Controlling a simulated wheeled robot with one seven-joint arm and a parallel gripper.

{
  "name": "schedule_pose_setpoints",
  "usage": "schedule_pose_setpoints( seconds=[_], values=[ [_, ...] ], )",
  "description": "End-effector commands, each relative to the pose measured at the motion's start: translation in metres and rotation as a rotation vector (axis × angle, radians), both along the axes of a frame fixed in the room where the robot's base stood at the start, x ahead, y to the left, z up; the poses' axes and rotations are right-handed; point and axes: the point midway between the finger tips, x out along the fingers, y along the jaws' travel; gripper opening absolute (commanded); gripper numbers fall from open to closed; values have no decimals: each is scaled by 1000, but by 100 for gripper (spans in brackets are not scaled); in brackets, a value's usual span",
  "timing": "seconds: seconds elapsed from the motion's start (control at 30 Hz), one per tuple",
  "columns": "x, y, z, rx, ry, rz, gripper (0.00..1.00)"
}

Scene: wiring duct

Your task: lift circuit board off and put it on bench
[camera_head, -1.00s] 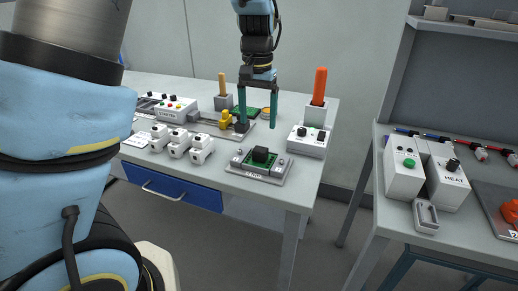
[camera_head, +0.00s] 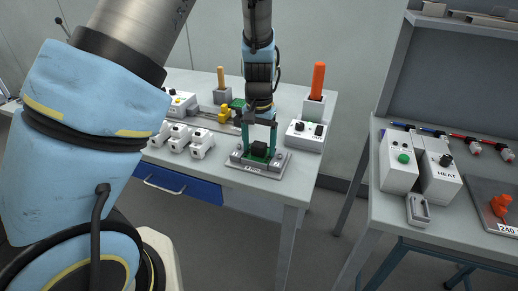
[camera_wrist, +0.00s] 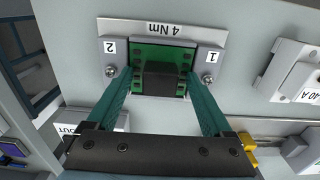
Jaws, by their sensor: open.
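The circuit board (camera_head: 257,153) is green with a black block on top. It sits on a grey plate (camera_head: 273,167) near the bench's front right corner. In the wrist view the board (camera_wrist: 150,55) lies between two screws, with the labels 1, 2 and "4 Nm" on its plate (camera_wrist: 205,38). My gripper (camera_head: 258,145) is open, its two green fingers pointing down over the board. In the wrist view the gripper's fingertips (camera_wrist: 160,75) reach to either side of the black block. Whether they touch it I cannot tell. The bench (camera_head: 225,182) is grey.
White breaker-like blocks (camera_head: 180,137) stand left of the plate. A switch box (camera_head: 304,135) and an orange-handled tool in a holder (camera_head: 317,85) stand behind right. A second bench (camera_head: 440,237) is at right, across a gap.

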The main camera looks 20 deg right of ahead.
Motion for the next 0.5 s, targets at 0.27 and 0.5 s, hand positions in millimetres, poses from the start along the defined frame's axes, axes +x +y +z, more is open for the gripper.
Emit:
schedule_pose_setpoints(
  seconds=[0.27,0.5],
  values=[
    [0,0,0,-1,-1,0,74],
    [0,0,0,-1,-1,0,47]
  ],
)
